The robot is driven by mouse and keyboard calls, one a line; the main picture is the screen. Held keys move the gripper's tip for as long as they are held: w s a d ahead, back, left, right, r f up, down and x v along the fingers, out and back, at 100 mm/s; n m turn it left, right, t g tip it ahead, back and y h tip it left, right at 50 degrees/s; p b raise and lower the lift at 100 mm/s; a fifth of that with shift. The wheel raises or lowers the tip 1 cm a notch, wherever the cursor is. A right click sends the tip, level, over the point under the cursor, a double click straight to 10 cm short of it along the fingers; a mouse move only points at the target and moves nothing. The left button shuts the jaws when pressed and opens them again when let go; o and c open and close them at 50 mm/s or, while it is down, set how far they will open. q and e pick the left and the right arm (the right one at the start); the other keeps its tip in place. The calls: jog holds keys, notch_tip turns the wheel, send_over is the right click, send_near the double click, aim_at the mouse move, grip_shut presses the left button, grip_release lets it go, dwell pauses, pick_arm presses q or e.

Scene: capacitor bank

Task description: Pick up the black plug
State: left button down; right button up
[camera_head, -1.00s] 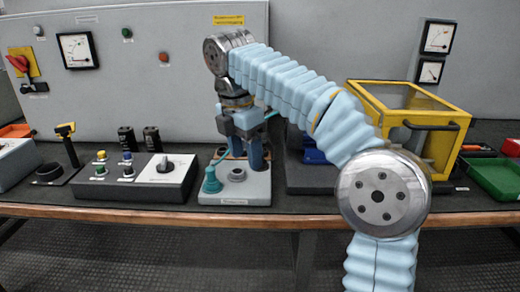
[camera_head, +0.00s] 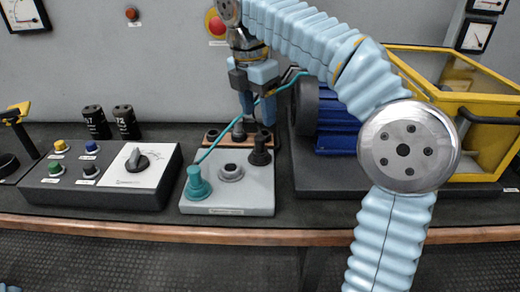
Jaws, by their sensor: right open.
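The black plug (camera_head: 260,152) stands upright at the back right of a light grey socket box (camera_head: 228,208) on the bench. My right gripper (camera_head: 257,115) points down above the back of this box. Its two blue fingers are apart with nothing seen between them, and the black plug is just below and apart from them. A teal plug (camera_head: 197,184) stands at the box's front left, with a grey round socket (camera_head: 231,172) between the two plugs. My left gripper is not in view.
A teal cable (camera_head: 222,140) runs from the teal plug up past my right gripper. Left is a control box (camera_head: 100,185) with knobs; behind it stand black capacitors (camera_head: 96,122). Right are a blue motor (camera_head: 335,125) and a yellow-framed case (camera_head: 480,95). A wooden strip (camera_head: 212,136) lies behind the socket box.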

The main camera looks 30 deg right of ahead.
aim_at(260, 138)
jog(key=f, duration=0.3)
jog(key=f+b, duration=0.1)
jog(key=f, duration=0.2)
jog(key=f+b, duration=0.1)
jog(key=f, duration=0.2)
jog(key=shift+w+d, duration=0.25)
jog(key=shift+d, duration=0.15)
jog(key=shift+c, duration=0.4)
grip_shut()
